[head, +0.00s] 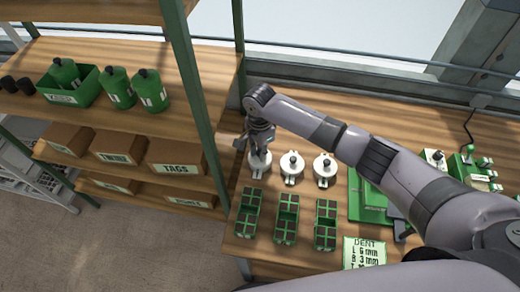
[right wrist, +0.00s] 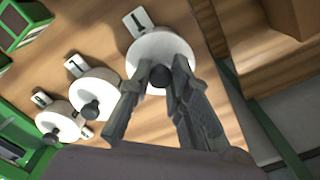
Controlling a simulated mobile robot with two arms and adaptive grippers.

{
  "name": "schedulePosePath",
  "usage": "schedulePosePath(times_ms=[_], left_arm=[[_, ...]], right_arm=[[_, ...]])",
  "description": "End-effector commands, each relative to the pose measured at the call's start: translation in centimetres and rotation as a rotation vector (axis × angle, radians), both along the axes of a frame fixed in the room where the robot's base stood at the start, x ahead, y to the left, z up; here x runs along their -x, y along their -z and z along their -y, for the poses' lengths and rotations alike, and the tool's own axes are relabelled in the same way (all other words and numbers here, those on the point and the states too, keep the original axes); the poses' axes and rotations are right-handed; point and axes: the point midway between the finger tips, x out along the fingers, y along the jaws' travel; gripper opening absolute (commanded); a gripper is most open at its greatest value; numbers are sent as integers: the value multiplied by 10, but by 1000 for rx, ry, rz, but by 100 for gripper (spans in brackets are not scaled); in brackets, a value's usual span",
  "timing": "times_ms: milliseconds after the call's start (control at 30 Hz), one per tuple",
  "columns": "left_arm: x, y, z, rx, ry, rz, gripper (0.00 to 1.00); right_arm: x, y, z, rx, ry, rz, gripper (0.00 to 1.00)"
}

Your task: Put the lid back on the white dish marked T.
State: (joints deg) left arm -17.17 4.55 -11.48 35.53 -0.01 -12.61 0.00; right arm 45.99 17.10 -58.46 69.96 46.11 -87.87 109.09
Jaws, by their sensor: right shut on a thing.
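My right gripper (head: 259,151) is shut on the black knob of a white round lid (head: 260,166) at the left end of a row of three white dishes. In the right wrist view the fingers (right wrist: 162,80) close around the knob, and the lid (right wrist: 150,50) covers the dish below. The label tab (right wrist: 138,21) beside it looks like an upside-down T. I cannot tell whether the lid rests on the dish or hangs just above it. The middle dish (head: 292,171) and right dish (head: 325,171) have knobbed lids on. My left gripper is not in view.
Several green seed trays (head: 286,217) stand in front of the dishes. A shelf post (head: 200,100) and rack with boxes (head: 176,156) and green canisters (head: 117,87) stand close on the left.

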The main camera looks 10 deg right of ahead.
Motion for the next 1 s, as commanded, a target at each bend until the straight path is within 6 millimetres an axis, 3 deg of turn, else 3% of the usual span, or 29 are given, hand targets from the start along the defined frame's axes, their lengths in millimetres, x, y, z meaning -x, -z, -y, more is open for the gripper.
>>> schedulePosePath(times_ms=[300,333,633,867,1000], left_arm=[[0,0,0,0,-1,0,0],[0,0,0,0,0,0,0],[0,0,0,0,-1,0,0],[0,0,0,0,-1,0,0],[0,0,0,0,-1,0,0]], right_arm=[[0,0,0,0,0,0,0],[0,0,0,0,0,0,19],[0,0,0,1,1,0,39],[0,0,0,1,1,0,41],[0,0,1,1,1,0,50]])
